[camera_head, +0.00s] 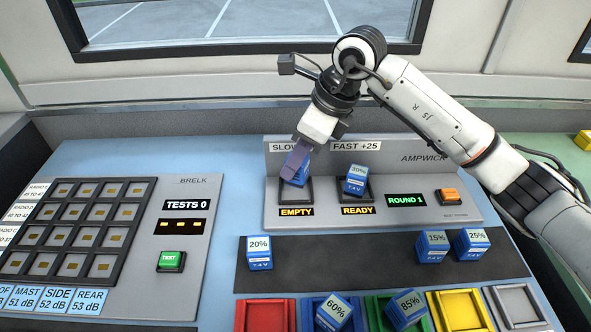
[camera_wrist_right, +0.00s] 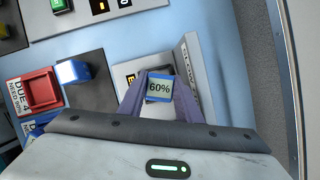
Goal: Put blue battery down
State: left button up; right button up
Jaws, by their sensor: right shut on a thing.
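My right gripper (camera_head: 293,160) is shut on a blue battery (camera_head: 302,174), right at the left charger slot (camera_head: 283,190) under the SLOW label. The purple fingers hide part of it. In the right wrist view the battery (camera_wrist_right: 159,87) shows a 60% label between the fingers (camera_wrist_right: 158,80). The slot's display (camera_head: 296,212) reads EMPTY. I cannot tell whether the battery touches the slot's bottom. A 30% battery (camera_head: 356,180) tilts in the right slot under FAST, whose display reads READY. My left gripper is not in view.
On the dark strip (camera_head: 340,262) stand 20% (camera_head: 260,254), 15% (camera_head: 431,247) and 25% (camera_head: 472,244) batteries. In front are coloured trays, including an empty red one (camera_head: 265,316); the blue and green ones hold 60% (camera_head: 333,313) and 85% (camera_head: 405,309) batteries. A button panel (camera_head: 190,230) lies left.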

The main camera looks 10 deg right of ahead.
jog(key=shift+f, duration=1.9)
jog(key=o, duration=1.2)
jog(key=shift+c, duration=0.2)
jog(key=shift+r, duration=0.25)
jog(key=v, duration=1.1)
jog(key=shift+d+r, duration=0.15)
jog(key=shift+r, duration=0.25)
